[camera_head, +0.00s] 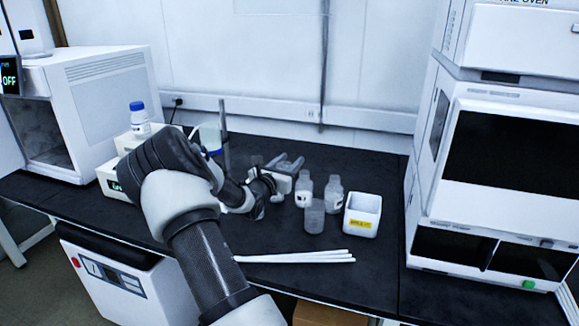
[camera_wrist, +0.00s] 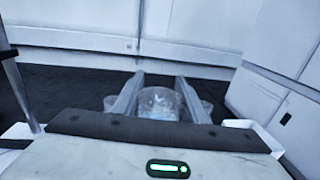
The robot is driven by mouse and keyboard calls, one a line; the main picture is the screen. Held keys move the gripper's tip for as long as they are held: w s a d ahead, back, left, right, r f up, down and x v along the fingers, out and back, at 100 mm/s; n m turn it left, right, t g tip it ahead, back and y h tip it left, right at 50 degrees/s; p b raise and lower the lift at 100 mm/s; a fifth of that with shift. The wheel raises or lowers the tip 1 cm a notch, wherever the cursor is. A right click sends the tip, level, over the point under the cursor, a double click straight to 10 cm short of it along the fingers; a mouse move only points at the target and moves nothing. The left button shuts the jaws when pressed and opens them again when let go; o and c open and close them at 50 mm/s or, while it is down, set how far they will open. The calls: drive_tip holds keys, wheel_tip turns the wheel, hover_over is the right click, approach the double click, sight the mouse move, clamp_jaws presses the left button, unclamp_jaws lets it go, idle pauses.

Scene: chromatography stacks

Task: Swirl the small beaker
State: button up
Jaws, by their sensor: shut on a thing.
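My gripper (camera_head: 291,161) is over the black bench in the middle of the head view, its fingers pointing away towards the wall. In the wrist view, the two fingers (camera_wrist: 160,92) are closed around a clear small beaker (camera_wrist: 158,104), which looks upright. Its lower part is hidden behind the gripper body. In the head view, the held beaker is hard to make out against the fingers and the dark bench. Its contents are too faint to tell.
Two clear bottles (camera_head: 304,190) and (camera_head: 333,193), another clear beaker (camera_head: 314,217) and a white labelled box (camera_head: 362,215) stand right of my gripper. White rods (camera_head: 297,257) lie in front. A stand rod (camera_head: 225,135) rises on the left. A white instrument (camera_head: 510,150) bounds the right.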

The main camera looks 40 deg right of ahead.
wheel_tip(320, 180, up, 7)
drive_tip(key=f, duration=0.7)
drive_tip(key=shift+w+d+f, duration=0.1)
drive_tip(key=shift+w+f, duration=0.1)
drive_tip(key=shift+f, duration=0.05)
wheel_tip(320, 180, up, 8)
wheel_tip(320, 180, down, 8)
drive_tip(key=shift+f, duration=0.2)
drive_tip(key=shift+r, duration=0.35)
drive_tip(key=shift+s+r, duration=0.2)
drive_tip(key=shift+s, duration=0.1)
drive_tip(key=shift+w+f, duration=0.1)
